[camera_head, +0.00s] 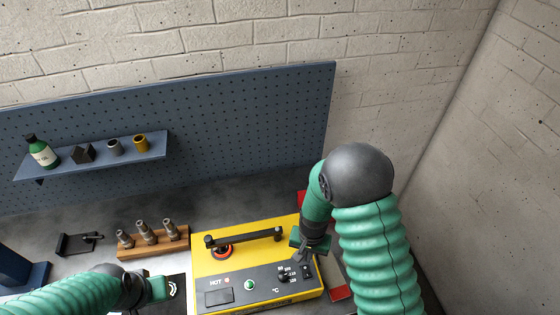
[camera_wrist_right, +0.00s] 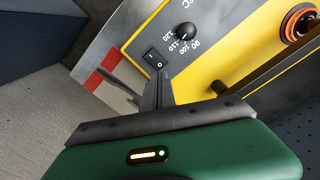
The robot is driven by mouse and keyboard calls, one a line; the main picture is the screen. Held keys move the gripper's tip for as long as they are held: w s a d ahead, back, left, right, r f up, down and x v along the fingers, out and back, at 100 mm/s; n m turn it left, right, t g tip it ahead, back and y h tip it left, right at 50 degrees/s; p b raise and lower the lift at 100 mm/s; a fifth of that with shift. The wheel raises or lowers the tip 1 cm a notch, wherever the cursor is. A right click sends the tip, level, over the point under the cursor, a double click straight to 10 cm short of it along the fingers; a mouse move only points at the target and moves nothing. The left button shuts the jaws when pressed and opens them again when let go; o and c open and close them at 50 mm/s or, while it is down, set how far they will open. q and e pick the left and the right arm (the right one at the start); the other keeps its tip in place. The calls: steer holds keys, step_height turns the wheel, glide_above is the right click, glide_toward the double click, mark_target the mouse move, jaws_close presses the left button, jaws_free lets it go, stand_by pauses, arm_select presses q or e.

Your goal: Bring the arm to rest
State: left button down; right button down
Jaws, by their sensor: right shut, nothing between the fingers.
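My right gripper (camera_head: 307,260) hangs over the right end of the yellow heater box (camera_head: 216,240), close to its switch. In the right wrist view its fingers (camera_wrist_right: 155,88) are together with nothing between them, pointing toward the rocker switch (camera_wrist_right: 152,59). The black temperature knob (camera_wrist_right: 185,32) is beside the switch, with its dial numbers visible. A gap between the fingertips and the panel cannot be judged. My left gripper (camera_head: 165,289) is at the lower left, beside the box; its fingers are not clear.
A black handle bar (camera_head: 243,238) crosses the box top. A wooden block (camera_head: 151,246) with several metal pieces stands left of it. A shelf (camera_head: 95,157) with a green bottle (camera_head: 42,152) and small parts is on the pegboard (camera_head: 240,115). Red-and-white markings (camera_head: 340,292) lie right of the box.

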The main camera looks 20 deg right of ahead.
steer(key=f+n+b, duration=0.1)
steer(key=b, duration=0.4)
steer(key=s+f+n+t+b, duration=0.1)
steer(key=b, duration=0.4)
steer(key=shift+s+a+n, duration=0.15)
steer(key=shift+n, duration=0.15)
steer(key=s+n+b, duration=0.1)
steer(key=b, duration=0.1)
steer(key=s+n+t+b, duration=0.1)
steer(key=s+b, duration=0.1)
steer(key=b, duration=0.1)
steer(key=s+n+b, duration=0.1)
steer(key=b, duration=0.2)
steer(key=shift+s+f+n+t, duration=0.3)
steer(key=shift+f, duration=0.1)
steer(key=shift+s+r, duration=0.3)
steer(key=shift+s, duration=0.1)
steer(key=shift+w, duration=0.1)
steer(key=shift+w+f, duration=0.1)
